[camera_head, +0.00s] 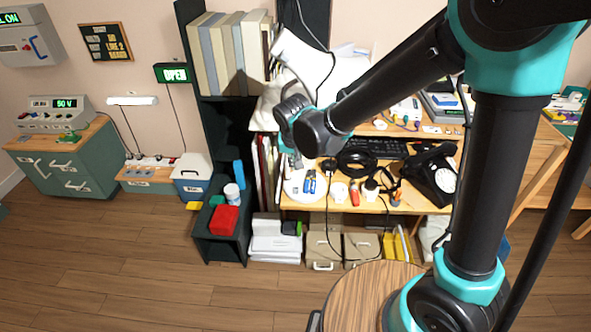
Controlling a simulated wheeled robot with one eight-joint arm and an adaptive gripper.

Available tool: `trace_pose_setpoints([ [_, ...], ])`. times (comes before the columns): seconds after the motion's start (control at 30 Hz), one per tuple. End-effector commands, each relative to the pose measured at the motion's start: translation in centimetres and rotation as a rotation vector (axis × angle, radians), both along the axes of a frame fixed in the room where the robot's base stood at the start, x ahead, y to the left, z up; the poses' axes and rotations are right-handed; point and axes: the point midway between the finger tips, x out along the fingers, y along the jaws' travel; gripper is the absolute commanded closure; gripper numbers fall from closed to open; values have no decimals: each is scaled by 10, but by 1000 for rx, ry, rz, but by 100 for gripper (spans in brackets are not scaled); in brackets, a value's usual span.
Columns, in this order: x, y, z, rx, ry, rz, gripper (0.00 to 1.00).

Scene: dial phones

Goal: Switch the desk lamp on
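A white, cone-like shape (303,58) stands at the back left of the desk, in front of the dark shelf. It looks like the desk lamp's shade, with a thin dark cord beside it. I cannot make out its switch, and no glow is clear on it. My gripper (291,150) hangs over the desk's left part, below the shade and above a round white dish or base (296,190). My wrist hides much of the area behind it. The fingers are too small and dark to tell whether they are open or shut.
The desk (410,205) is crowded: a black dial phone (436,178), a keyboard (378,146), headphones and small tools. A bookshelf (216,120) stands left of it. A round wooden stool top (365,295) is in front. The floor at left is clear.

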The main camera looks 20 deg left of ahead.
Motion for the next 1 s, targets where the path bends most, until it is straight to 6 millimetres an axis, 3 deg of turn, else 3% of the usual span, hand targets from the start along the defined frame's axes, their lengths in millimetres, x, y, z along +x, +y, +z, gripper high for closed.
trace_pose_setpoints([
  [0.7, 32, 8, -101, 0, 0, 0, 100],
  [1.0, 35, 8, -119, 0, 0, 0, 100],
])
